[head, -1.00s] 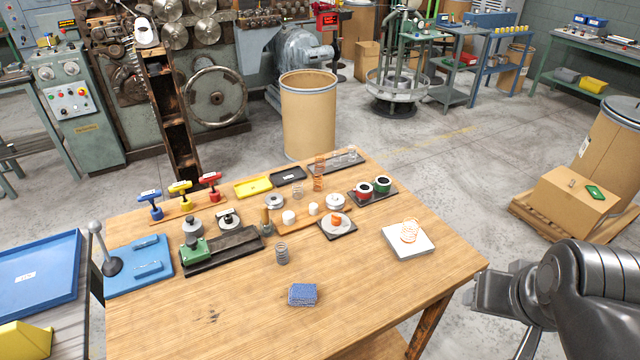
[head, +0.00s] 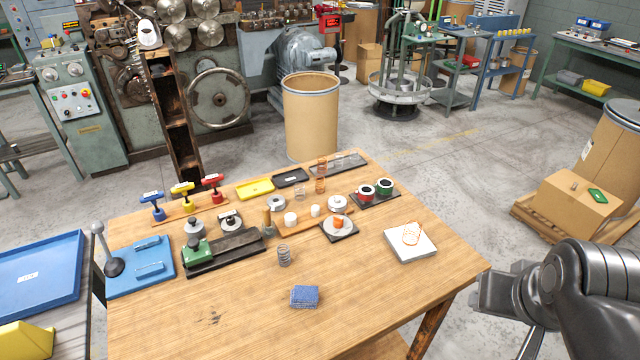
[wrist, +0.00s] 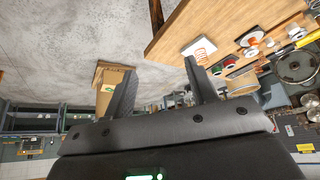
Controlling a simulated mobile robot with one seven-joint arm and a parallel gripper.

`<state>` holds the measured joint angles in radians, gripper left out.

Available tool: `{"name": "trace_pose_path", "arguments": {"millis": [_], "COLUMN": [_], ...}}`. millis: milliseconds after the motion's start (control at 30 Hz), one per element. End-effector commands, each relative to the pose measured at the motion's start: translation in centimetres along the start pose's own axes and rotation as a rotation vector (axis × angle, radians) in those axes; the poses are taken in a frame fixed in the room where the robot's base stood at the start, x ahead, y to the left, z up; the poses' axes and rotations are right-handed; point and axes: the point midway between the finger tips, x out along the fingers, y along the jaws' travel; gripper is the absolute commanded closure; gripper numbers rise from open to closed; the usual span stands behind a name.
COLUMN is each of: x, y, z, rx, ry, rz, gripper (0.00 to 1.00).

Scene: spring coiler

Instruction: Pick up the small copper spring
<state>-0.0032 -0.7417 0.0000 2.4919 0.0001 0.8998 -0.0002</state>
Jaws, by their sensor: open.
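Two copper-coloured coils stand near the back edge of the wooden table in the head view, a front one (head: 320,185) and another (head: 322,164) just behind it, overlapping. A smaller, paler coil (head: 299,193) stands to their left. I cannot tell for sure which is the small copper spring. An orange coil (head: 411,234) lies on a white block (head: 408,250) at the table's right. My gripper (head: 488,294) is off the table's right front corner, away from all the springs. In the wrist view my gripper (wrist: 160,68) has its fingers apart with nothing between them.
A dark tray with red and green spools (head: 366,191) sits right of the copper coils. A green-and-black fixture (head: 222,252) stands left.

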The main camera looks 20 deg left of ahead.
Motion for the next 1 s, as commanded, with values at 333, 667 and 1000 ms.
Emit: {"name": "trace_pose_path", "arguments": {"millis": [333,667,1000], "x": [0.7,4.6,11.7], "y": [-3.0,-8.8,-17.4], "z": [-9.4,-19.8,-28.0], "rx": [-0.085,-0.187,-0.293], "ry": [-0.022,-0.041,-0.062], "rz": [-0.043,-0.093,-0.143], "gripper": [0.48,0.48,0.48]}}
